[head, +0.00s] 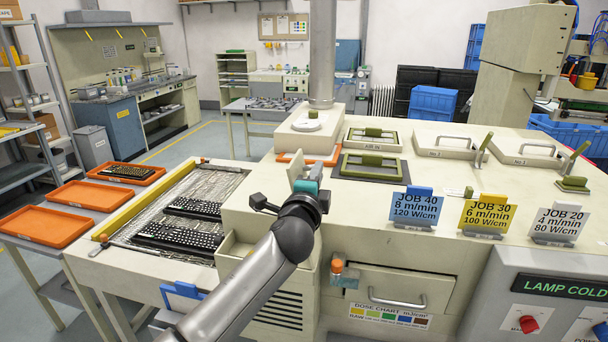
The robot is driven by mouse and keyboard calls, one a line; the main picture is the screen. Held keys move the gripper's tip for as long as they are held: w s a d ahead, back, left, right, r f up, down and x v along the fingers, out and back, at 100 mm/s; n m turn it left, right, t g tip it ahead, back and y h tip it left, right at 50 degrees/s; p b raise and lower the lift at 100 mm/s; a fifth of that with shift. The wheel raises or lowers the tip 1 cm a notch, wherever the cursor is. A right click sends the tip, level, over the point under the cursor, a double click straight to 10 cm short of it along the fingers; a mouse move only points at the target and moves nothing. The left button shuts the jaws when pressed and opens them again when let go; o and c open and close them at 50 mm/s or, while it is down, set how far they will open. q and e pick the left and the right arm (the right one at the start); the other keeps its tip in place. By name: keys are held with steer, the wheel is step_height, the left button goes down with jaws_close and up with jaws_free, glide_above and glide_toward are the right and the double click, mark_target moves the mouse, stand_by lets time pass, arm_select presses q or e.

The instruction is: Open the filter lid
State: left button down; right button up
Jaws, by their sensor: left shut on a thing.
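My left gripper (306,187) is at the near-left edge of the cream machine's top, with its arm reaching up from below. It is shut on a small part, largely hidden by the gripper and wrist. A pale grey-green upright piece (295,165) shows just beyond the fingers; it may be the filter lid or its handle, but I cannot tell which. An orange strip (322,158) lies on the machine top behind it. My right gripper is not in view.
A white box with a vertical duct (322,60) stands behind the gripper. Job cards (417,205) stand along the front edge. Black keyboard parts (178,238) lie on the mesh belt at left.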

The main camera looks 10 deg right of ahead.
arm_select(q)
steer(key=shift+d+r, duration=0.15)
steer(key=shift+r, duration=0.1)
steer(key=c, duration=0.8)
jaws_free()
steer(key=shift+f, duration=0.2)
steer(key=shift+c, duration=0.2)
steer(key=shift+s, duration=0.1)
steer(key=v, duration=1.5)
steer(key=shift+b, duration=0.45)
